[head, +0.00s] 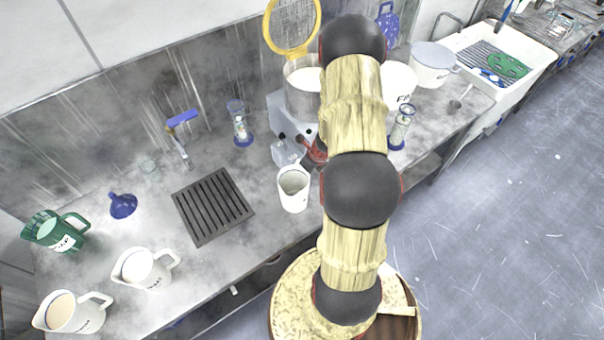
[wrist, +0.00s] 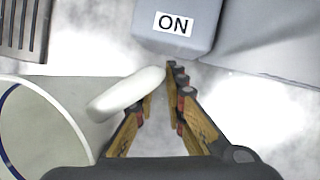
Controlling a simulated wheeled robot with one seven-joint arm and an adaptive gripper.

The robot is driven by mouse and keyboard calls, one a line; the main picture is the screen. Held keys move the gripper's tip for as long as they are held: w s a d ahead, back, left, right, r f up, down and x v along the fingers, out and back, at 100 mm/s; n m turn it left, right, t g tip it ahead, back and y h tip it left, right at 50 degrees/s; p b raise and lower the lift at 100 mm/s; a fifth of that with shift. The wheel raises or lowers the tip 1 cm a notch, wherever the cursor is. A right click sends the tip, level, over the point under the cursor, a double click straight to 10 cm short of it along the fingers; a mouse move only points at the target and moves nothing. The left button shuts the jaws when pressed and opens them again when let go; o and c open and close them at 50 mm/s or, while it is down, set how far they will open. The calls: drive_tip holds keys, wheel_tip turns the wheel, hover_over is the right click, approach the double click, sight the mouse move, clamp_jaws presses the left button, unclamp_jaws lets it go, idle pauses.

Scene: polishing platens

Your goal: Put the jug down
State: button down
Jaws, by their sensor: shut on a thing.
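A white jug (head: 293,190) is over the counter in front of the grey machine, upright or nearly so. In the wrist view its open rim and wall (wrist: 50,120) fill the left side, and its white handle (wrist: 128,93) reaches in between the fingers. My gripper (wrist: 165,90) is shut on this handle. In the head view my gripper (head: 315,153) is partly hidden by my arm, at the jug's upper right. I cannot tell whether the jug's base touches the counter.
A dark drain grate (head: 213,206) lies left of the jug. The grey machine (wrist: 180,25), labelled ON, is close ahead. Two white jugs (head: 145,268) (head: 75,312), a green jug (head: 55,232) and a blue funnel (head: 122,205) stand left. Bare counter (head: 210,275) lies between.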

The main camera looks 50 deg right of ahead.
drive_tip(key=shift+f, duration=0.2)
drive_tip(key=c, duration=1.8)
unclamp_jaws()
drive_tip(key=shift+r, duration=0.2)
